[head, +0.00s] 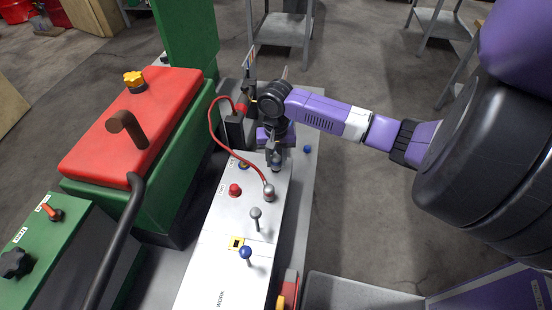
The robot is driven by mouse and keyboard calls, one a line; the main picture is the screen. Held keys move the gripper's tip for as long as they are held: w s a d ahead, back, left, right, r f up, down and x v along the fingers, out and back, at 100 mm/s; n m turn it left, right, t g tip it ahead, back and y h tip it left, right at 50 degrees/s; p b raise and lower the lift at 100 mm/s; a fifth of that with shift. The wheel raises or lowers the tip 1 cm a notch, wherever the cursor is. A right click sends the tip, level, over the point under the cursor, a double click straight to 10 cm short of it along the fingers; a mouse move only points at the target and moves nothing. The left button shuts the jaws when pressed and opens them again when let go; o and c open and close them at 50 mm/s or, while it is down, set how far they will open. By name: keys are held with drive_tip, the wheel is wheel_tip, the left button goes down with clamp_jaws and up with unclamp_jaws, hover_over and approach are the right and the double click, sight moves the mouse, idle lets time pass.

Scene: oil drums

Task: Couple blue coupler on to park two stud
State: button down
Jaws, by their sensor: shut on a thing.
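My gripper (277,165) points down over the far part of the white panel (210,270), at its right side. It is shut on the blue coupler (277,158), of which only a small blue part shows between the fingers. The fingers hide whatever is directly under it, so I cannot tell whether it touches a stud. A red hose (212,122) ends in a grey coupler (269,190) standing on the panel just nearer than my gripper. The label of the park two stud cannot be read here.
A red knob (235,189), a grey-topped lever (255,213) and a blue-topped lever (246,252) stand on the panel. A black block (235,131) is behind. A small blue knob (307,149) is right of my gripper. A red-lidded green machine (135,130) stands left.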

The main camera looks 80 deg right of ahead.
sight(276, 157)
drive_tip(key=shift+f, duration=0.4)
drive_tip(key=c, duration=0.9)
unclamp_jaws()
drive_tip(key=shift+c, duration=0.2)
drive_tip(key=shift+r+b, duration=0.3)
drive_tip(key=shift+r, duration=3.6)
